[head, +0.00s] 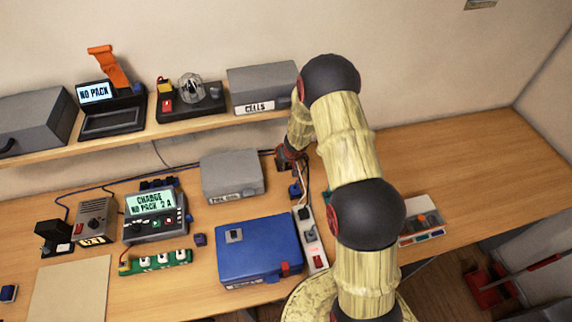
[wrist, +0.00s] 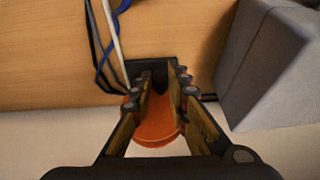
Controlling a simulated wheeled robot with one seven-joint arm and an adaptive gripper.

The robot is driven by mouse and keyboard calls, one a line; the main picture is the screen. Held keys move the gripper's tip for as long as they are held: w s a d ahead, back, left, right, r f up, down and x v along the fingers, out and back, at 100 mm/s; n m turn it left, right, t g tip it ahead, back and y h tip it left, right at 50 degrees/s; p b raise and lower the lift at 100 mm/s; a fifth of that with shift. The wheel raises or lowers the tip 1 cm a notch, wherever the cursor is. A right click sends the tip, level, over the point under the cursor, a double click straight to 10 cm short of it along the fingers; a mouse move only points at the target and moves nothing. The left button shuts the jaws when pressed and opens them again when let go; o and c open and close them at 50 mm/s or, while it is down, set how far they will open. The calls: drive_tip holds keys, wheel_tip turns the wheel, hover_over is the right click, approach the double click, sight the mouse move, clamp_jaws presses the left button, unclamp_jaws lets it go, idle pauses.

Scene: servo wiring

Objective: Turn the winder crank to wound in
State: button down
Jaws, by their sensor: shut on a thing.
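The winder shows in the wrist view as an orange disc (wrist: 155,132) at a black bracket (wrist: 152,66) by the table's wall side. My gripper (wrist: 160,88) is closed in at the bracket, with its fingers over the disc. The crank part between the fingertips is mostly hidden, so its turn position cannot be read. In the head view my gripper (head: 288,153) is low at the back of the table, right of the grey box (head: 232,176). My arm hides part of the winder there.
Black, white and blue cables (wrist: 106,40) run close beside the bracket. A blue case (head: 256,252) and a power strip (head: 314,250) lie in front. The shelf (head: 218,122) with the cells box (head: 262,86) is above left.

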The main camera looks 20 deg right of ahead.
drive_tip(key=y+b, duration=0.2)
drive_tip(key=b, duration=0.1)
drive_tip(key=shift+d+f+m+t+b, duration=0.1)
drive_tip(key=shift+m+t+b, duration=0.2)
drive_tip(key=y+b, duration=0.2)
drive_tip(key=b, duration=0.2)
drive_tip(key=shift+b, duration=0.35)
drive_tip(key=t+y+b, duration=0.1)
drive_tip(key=y+b, duration=0.1)
drive_tip(key=b, duration=0.3)
drive_tip(key=m+y+b, duration=0.1)
drive_tip(key=y+b, duration=0.1)
drive_tip(key=b, duration=0.4)
drive_tip(key=shift+r+t+y, duration=0.2)
drive_tip(key=shift+t+y, duration=0.1)
drive_tip(key=shift+t, duration=0.1)
drive_tip(key=m+t+y+b, duration=0.1)
drive_tip(key=y+b, duration=0.2)
drive_tip(key=b, duration=0.2)
drive_tip(key=shift+d+r, duration=0.1)
drive_tip(key=shift+r, duration=0.1)
drive_tip(key=shift+d+r+m+t+y+b, duration=0.1)
drive_tip(key=shift+r+m+t+y+b, duration=0.25)
drive_tip(key=shift+y+b, duration=0.4)
drive_tip(key=shift+d+r+m+t+y+b, duration=0.1)
drive_tip(key=shift+m+t+y+b, duration=0.3)
drive_tip(key=shift+y+b, duration=0.35)
drive_tip(key=c, duration=1.8)
unclamp_jaws()
